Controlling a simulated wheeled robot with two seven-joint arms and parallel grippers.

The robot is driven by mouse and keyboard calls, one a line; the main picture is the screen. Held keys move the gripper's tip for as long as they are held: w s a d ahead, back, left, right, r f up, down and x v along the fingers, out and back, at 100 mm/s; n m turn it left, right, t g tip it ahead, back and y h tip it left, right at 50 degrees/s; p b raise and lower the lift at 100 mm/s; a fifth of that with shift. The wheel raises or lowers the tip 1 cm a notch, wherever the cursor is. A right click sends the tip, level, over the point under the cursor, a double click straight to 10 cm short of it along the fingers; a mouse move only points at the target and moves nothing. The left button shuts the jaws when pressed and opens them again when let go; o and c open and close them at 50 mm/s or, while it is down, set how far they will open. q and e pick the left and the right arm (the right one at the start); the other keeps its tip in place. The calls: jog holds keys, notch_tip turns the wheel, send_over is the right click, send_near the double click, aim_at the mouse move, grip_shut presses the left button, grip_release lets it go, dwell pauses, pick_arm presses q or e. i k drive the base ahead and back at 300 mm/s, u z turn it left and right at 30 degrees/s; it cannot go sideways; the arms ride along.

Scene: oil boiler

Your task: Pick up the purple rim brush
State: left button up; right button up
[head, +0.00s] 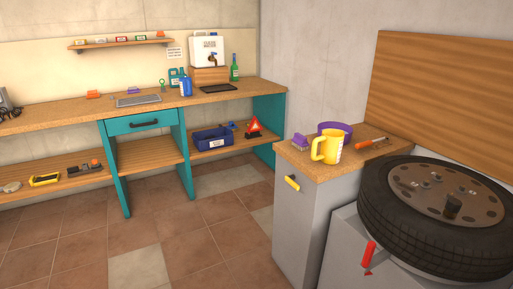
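A small purple brush (300,139) with a paler lower part lies near the left edge of the wooden top of the grey cabinet (311,220), on the right side of the head view. It is just left of a yellow jug (325,148), with a small gap between them. Nothing is holding the brush. Neither of my grippers shows in the head view.
A purple bowl (343,129) stands behind the jug, and an orange-handled tool (371,144) lies to its right. A wheel with a tyre (410,235) rests on a stand at the right. A long workbench (60,119) runs along the back wall. The tiled floor is clear.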

aim_at(299, 141)
jog(key=u, duration=1.65)
jog(key=i, duration=0.25)
jog(key=z, duration=0.9)
jog(key=i, duration=1.6)
jog(key=z, duration=1.6)
jog(key=i, duration=0.6)
jog(key=z, duration=0.4)
